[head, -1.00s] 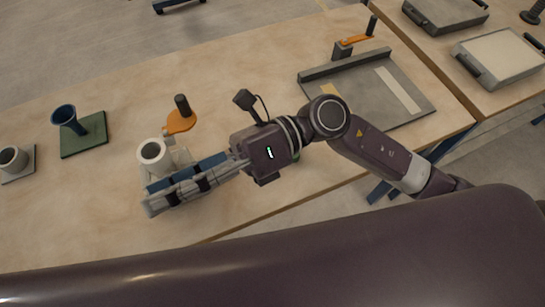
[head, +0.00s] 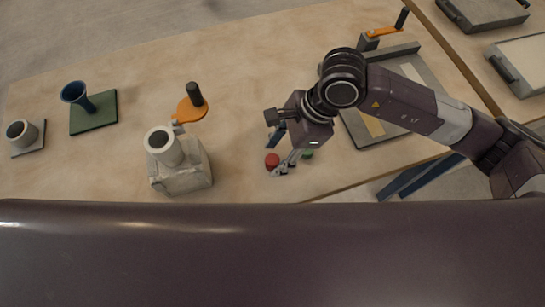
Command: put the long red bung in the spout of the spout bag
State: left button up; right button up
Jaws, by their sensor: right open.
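The red bung (head: 272,160) stands on the wooden table to the right of the spout bag; its length is hard to judge from above. The spout bag (head: 190,181) is a grey, lumpy block with a wide pale spout (head: 164,146) pointing up, its mouth dark and open. My right gripper (head: 278,153) is open, reaching down from the right, with its fingertips on either side of the red bung in this view. I cannot tell whether they touch it. My left gripper is not in view.
A green piece (head: 308,154) is partly hidden behind my right gripper. An orange-and-black handled clamp (head: 192,108) stands behind the spout. A blue funnel (head: 75,94) on a green plate and a grey cup (head: 20,133) are at left. A grey tray (head: 429,74) lies at right.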

aim_at(272, 159)
jog(key=shift+x, duration=1.4)
jog(key=shift+c, duration=0.6)
jog(key=c, duration=0.9)
jog(key=shift+r, duration=0.1)
notch_tip(272, 159, up, 20)
jog(key=b, duration=0.2)
jog(key=shift+w+d+f+n+g+h, duration=0.3)
jog(key=shift+d+f+n+g+h, duration=0.75)
jog(key=shift+d+n, duration=1.85)
jog(key=shift+w+d+f+n+g+h, duration=0.2)
jog(key=shift+w+d+f+n+h, duration=0.2)
jog(key=shift+d+f+n, duration=2.35)
jog(key=shift+w+d+f+n+g+h, duration=0.25)
jog(key=shift+d+n+g+h, duration=0.45)
jog(key=shift+d+n, duration=2.35)
